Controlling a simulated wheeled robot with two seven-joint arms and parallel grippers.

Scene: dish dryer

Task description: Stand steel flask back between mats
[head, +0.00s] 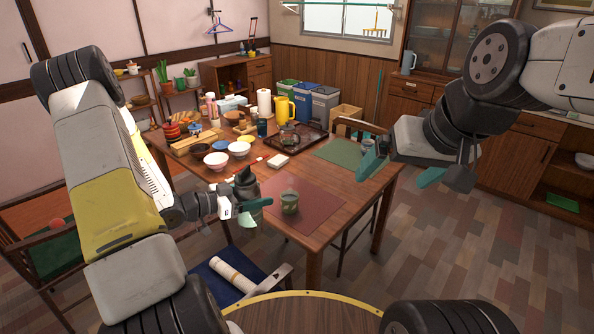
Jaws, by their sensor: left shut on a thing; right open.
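A grey steel flask (247,188) with a dark top is in my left gripper (246,207), over the near left part of the table beside the red mat. It looks roughly upright, and the fingers cover its lower part. I cannot tell whether its base touches the table. The red mat (322,209) lies at the near edge with a green patterned cup (290,202) on it. The green mat (342,152) lies further back to the right. Bare wood shows between the mats. My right gripper (401,170) is open and empty, in front of the table's right edge.
A dark tray (313,141) with a glass pot is behind the mats. A white dish (278,161), bowls (239,149), a yellow jug (282,110) and several other items crowd the back left.

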